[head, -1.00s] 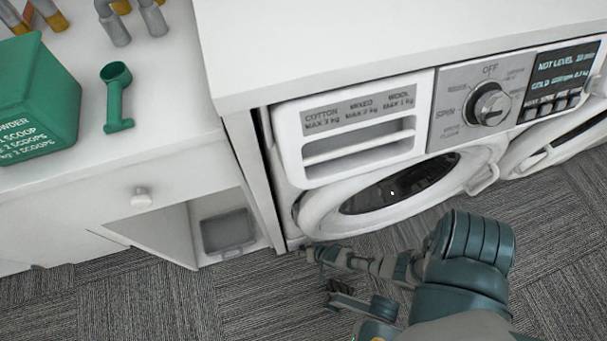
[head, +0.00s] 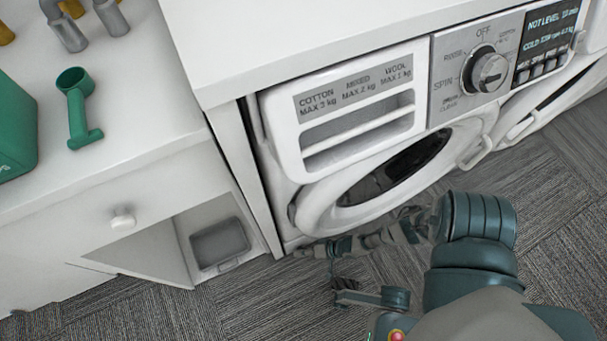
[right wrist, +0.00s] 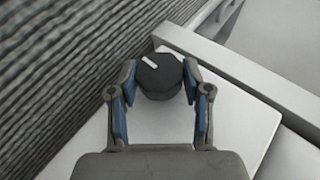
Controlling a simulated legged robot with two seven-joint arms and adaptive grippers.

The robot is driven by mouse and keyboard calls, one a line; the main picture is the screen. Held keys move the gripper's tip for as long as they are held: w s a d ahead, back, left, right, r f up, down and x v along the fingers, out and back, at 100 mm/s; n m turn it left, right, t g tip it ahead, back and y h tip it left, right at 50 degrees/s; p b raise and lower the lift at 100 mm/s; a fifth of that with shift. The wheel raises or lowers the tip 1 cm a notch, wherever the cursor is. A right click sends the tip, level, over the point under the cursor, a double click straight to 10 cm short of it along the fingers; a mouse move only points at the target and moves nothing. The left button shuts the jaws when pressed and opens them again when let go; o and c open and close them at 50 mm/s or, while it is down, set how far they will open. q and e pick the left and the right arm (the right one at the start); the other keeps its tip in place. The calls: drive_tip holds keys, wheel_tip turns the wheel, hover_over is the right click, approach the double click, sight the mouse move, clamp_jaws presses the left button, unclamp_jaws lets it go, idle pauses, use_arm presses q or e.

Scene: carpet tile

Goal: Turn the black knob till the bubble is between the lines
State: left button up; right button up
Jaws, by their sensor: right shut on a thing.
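The black knob (right wrist: 160,77) has a white mark on its top and sits between the fingers of my right gripper in the right wrist view. My right gripper (head: 312,251) is low at the front left bottom corner of the white washing machine (head: 372,205), close to the carpet. In the wrist view its blue-padded fingers are shut on the knob's sides. In the head view I cannot make out the knob. I see no bubble or lines in either view. My left gripper is out of view.
The machine's display (head: 548,38) reads NOT LEVEL. A control dial (head: 487,70) is on its panel. A white cabinet (head: 110,190) stands at the left, with a green scoop (head: 78,108) and a green box (head: 15,130) on top.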

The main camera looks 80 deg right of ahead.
drive_tip(key=shift+s+f, duration=0.2)
drive_tip(key=shift+s, duration=0.1)
drive_tip(key=o, duration=1.2)
drive_tip(key=shift+c, duration=0.2)
drive_tip(key=shift+w+r, duration=0.1)
drive_tip(key=shift+w, duration=0.05)
drive_tip(key=shift+r, duration=4.9)
drive_tip(key=shift+r, duration=0.1)
